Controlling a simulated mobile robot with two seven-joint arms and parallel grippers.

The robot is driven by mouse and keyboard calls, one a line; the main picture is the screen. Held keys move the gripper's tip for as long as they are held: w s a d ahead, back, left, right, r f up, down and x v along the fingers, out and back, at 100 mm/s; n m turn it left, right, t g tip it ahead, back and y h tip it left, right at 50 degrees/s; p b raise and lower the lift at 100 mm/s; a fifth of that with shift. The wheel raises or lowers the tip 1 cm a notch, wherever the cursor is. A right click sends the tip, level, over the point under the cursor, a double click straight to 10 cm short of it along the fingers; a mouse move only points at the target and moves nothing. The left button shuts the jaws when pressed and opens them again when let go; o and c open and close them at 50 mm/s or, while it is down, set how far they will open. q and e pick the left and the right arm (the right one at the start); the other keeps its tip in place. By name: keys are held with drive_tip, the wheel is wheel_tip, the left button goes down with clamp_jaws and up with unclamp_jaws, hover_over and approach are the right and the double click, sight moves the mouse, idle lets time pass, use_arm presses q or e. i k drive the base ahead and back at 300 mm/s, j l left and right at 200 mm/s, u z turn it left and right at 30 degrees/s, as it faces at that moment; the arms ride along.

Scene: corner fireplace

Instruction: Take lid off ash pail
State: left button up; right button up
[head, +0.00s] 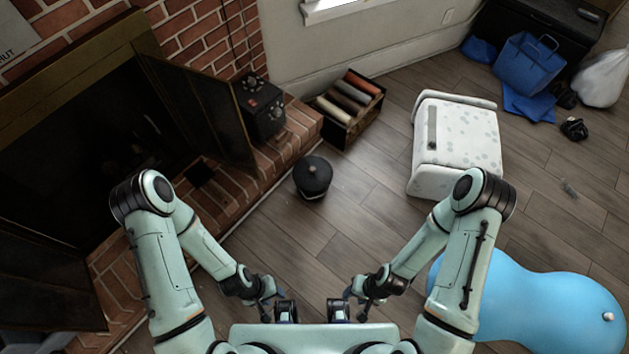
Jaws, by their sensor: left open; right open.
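The ash pail (312,189) is a small dark round pail on the wood floor, just off the brick hearth. Its dark lid (313,173) sits on top, with a small light knob. My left gripper (277,306) is low in the view, close to my body, open and empty. My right gripper (348,304) is beside it to the right, also open and empty. Both are well apart from the pail, which stands farther out ahead of them.
A brick hearth (285,142) with an open metal fireplace door (205,105) lies left. A black box (260,105) stands on the hearth. A crate of rolls (347,112), a white spotted cabinet (457,146) and a blue rounded object (530,310) stand right. Floor around the pail is mostly clear.

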sight(312, 174)
drive_tip(key=i+l+u, duration=0.15)
drive_tip(key=i+l, duration=0.25)
drive_tip(key=i+l+u, duration=0.2)
drive_tip(key=i+l, duration=0.15)
drive_tip(key=i+l+u, duration=0.15)
drive_tip(key=i+l, duration=0.2)
drive_tip(key=l, duration=0.3)
